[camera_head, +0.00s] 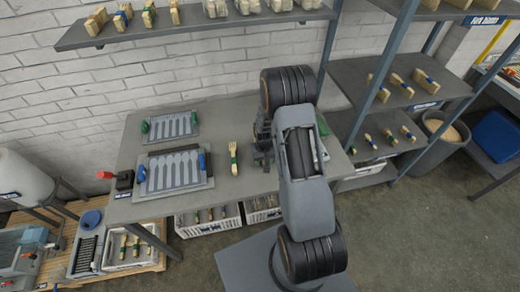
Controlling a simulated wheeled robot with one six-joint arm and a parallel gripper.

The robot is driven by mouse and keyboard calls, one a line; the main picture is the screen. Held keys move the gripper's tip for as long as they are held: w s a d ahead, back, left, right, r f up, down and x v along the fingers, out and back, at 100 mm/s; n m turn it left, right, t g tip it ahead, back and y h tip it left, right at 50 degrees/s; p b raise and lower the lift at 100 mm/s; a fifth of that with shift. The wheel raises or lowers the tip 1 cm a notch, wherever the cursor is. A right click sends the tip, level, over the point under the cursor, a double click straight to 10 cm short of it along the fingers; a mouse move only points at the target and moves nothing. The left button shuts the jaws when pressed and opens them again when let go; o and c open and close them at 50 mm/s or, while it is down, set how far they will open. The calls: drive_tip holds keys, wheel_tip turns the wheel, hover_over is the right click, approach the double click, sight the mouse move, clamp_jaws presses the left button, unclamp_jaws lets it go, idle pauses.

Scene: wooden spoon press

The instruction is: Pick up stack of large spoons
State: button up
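A banded bundle of wooden cutlery (233,158) lies on the grey worktable (212,115), left of my arm. It is pale wood with a dark green band; at this size I cannot tell whether it is spoons or forks. My gripper (261,142) hangs over the table just right of this bundle, apart from it. My arm partly covers it, and its fingers are too small and dark to read. More banded wooden bundles stand on the upper wall shelf (200,28) and lie on the right rack (345,85); their kind is unclear.
Two press moulds with spoon-shaped slots, a front one (175,172) and a rear one (170,126), sit on the table's left. White crates (208,221) sit below. A grey bin (437,135) stands right.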

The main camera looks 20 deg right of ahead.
clamp_jaws()
idle(0.4)
